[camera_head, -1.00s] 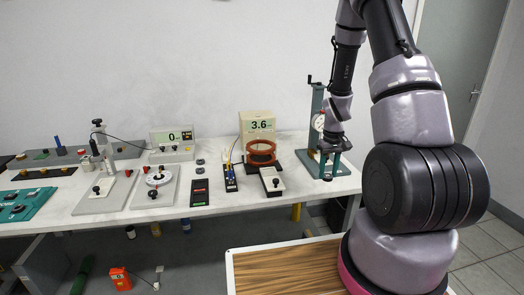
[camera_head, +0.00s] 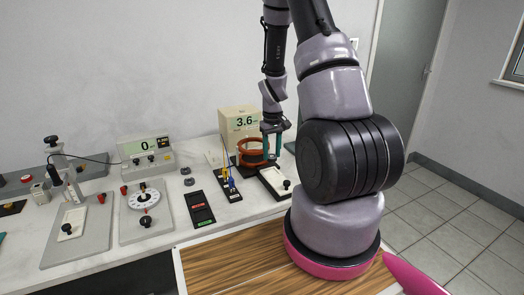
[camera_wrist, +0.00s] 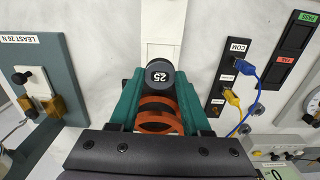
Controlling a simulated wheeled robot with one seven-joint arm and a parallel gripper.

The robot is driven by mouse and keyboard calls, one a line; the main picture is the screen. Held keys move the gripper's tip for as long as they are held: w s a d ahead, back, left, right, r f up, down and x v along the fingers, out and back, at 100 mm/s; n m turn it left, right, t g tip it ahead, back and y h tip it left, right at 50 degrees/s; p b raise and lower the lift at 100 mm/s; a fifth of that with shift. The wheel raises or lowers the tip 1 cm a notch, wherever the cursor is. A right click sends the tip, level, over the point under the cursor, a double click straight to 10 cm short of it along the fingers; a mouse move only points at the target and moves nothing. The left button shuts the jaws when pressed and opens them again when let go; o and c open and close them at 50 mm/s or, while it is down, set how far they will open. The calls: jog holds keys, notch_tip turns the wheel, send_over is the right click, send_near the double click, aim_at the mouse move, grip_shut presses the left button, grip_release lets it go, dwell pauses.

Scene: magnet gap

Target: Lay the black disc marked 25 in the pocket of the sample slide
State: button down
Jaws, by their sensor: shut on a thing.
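The black disc marked 25 (camera_wrist: 159,75) is between the green fingertips of my gripper (camera_wrist: 160,80) in the wrist view, its number facing the camera. My gripper (camera_head: 272,152) is shut on it and points down at the orange-red coil rings in the head view. The sample slide (camera_head: 273,181) looks to be the pale plate with a black knob in front of the rings. A white strip of it (camera_wrist: 165,28) shows just beyond the disc in the wrist view. The pocket cannot be made out. I cannot tell the disc's height above the slide.
The orange-red coil rings (camera_wrist: 158,113) lie beneath my fingers. A black socket panel (camera_wrist: 232,75) with blue and yellow plugs stands to the right in the wrist view, a dark green stand (camera_wrist: 35,75) to the left. A meter reading 3.6 (camera_head: 240,122) is behind the rings.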

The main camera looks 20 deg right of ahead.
aim_at(271, 173)
jog(key=shift+f, duration=0.1)
jog(key=shift+f, duration=2.65)
jog(key=shift+f, duration=0.2)
jog(key=shift+c, duration=1.4)
grip_release()
jog(key=c, duration=0.5)
jog(key=shift+r, duration=2.25)
